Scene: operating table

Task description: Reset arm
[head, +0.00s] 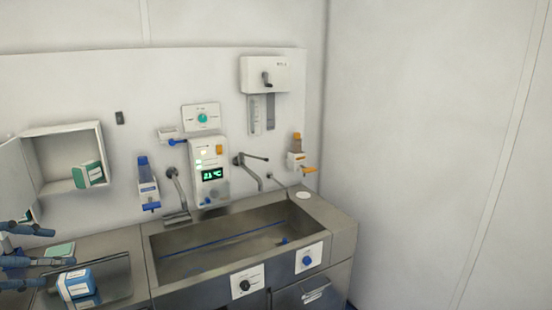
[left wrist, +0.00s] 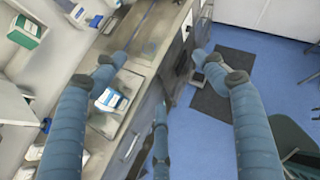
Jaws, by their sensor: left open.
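My left gripper (head: 56,259) shows at the left edge of the head view, its blue-grey fingers reaching in over the counter. In the left wrist view the fingers (left wrist: 160,82) are spread wide apart, with nothing held between them. A blue and white box (head: 76,283) stands on a metal tray (head: 112,280) just beyond the fingers. The same box (left wrist: 112,100) shows in the left wrist view beside the left-hand finger, apart from the grip. My right gripper is in neither view.
A steel sink (head: 190,268) lies right of the tray. An open wall cabinet (head: 62,146) holds a green and white box (head: 88,174). Taps and dispensers stick out from the back wall.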

